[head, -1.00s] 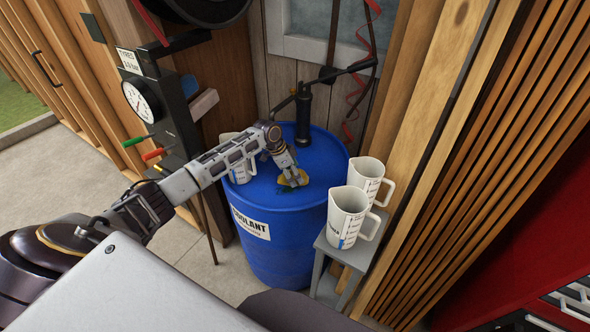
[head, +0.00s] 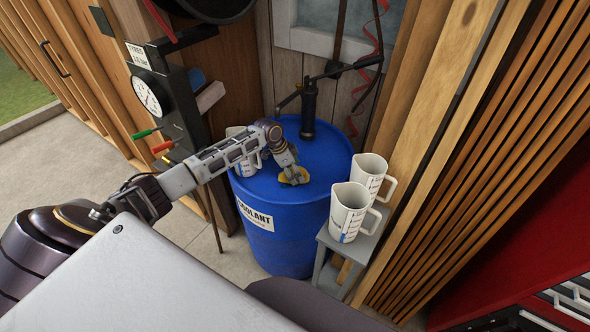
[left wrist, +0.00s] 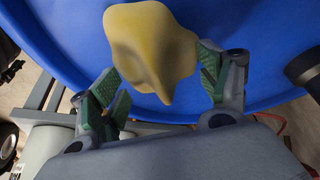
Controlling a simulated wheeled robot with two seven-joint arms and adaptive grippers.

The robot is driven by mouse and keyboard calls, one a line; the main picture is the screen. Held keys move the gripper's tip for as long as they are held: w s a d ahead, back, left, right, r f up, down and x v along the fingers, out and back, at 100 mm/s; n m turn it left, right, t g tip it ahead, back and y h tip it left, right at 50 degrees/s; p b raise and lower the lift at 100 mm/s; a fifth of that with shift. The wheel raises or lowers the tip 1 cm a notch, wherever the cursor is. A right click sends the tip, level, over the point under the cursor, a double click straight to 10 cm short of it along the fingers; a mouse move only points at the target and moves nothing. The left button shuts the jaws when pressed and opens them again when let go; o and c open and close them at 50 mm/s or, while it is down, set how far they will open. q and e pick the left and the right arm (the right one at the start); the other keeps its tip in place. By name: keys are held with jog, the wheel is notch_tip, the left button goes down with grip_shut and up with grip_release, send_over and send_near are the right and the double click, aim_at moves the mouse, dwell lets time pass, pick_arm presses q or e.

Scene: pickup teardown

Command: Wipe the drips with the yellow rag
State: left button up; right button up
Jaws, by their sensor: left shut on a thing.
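The yellow rag (head: 297,178) is at the top of the blue coolant barrel (head: 290,225), toward its front edge. My left gripper (head: 290,173) reaches in from the left and is shut on the rag. In the left wrist view the rag (left wrist: 155,45) bulges out between the two green-padded fingers (left wrist: 160,78), against the blue lid. I cannot tell how firmly the rag presses on the lid. I cannot make out any drips; the arm and rag cover part of the lid. My right gripper is not in view.
A black pump (head: 308,112) stands at the barrel's back. A white jug (head: 243,160) is partly hidden behind my arm. Two white measuring jugs (head: 348,215) (head: 368,172) stand on a grey stand (head: 325,240) at the right. A gauge post (head: 170,110) rises at the left.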

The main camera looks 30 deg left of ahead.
pick_arm(q)
jog(key=shift+s+a+r+p, duration=0.1)
jog(key=shift+s+r+p, duration=0.05)
jog(key=shift+s+p, duration=0.75)
jog(key=shift+s, duration=0.7)
jog(key=shift+s, duration=0.1)
jog(key=shift+s+a+r, duration=0.1)
jog(key=shift+s+a, duration=0.1)
jog(key=shift+s, duration=1.5)
jog(key=shift+r, duration=0.1)
jog(key=shift+r, duration=2.9)
jog(key=shift+r, duration=0.1)
jog(key=shift+r, duration=1.4)
